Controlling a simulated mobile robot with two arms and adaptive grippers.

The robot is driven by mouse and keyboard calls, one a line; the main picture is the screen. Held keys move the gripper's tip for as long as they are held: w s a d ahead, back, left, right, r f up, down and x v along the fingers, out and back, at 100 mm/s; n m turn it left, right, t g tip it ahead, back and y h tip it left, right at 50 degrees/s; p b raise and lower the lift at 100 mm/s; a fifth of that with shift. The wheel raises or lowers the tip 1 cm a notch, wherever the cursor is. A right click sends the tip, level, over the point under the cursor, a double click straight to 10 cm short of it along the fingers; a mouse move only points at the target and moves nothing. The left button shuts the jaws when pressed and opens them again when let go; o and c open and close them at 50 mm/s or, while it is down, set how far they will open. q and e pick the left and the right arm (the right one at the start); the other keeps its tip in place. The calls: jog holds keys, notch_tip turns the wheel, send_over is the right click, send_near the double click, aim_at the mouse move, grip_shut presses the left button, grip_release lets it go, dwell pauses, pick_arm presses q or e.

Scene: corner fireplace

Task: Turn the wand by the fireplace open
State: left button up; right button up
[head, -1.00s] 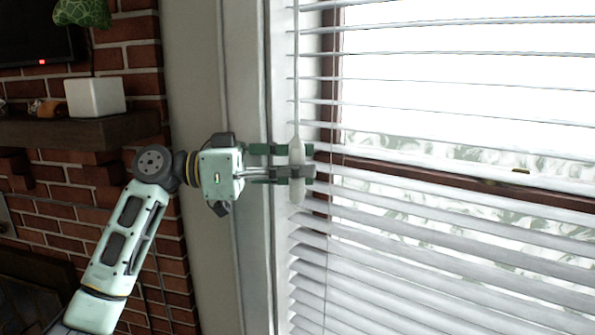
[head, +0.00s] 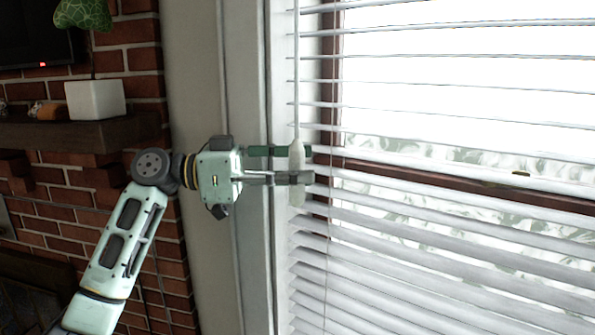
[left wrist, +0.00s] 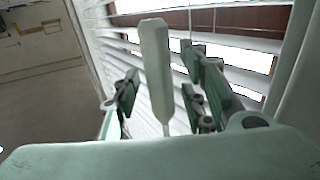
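The wand is a thin pale rod with a thicker whitish handle (head: 297,157), hanging upright at the left edge of the white blinds (head: 420,232). My left gripper (head: 296,165) reaches it from the left, its fingers spread around the handle. In the left wrist view, the handle (left wrist: 155,70) stands between the fingers, with visible gaps on both sides, so the gripper looks open. The upper slats show gaps with bright light between them; the lower slats look more closed from this angle. My right gripper is out of view.
The window frame and wall (head: 248,265) stand just left of the blinds. Further left are the brick fireplace (head: 80,208), a wooden mantel (head: 85,134) and a white planter (head: 96,99). A thin cord (head: 328,262) hangs right of the wand.

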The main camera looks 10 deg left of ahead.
pick_arm(q)
jog(key=v, duration=1.1)
jog(key=shift+a, duration=0.35)
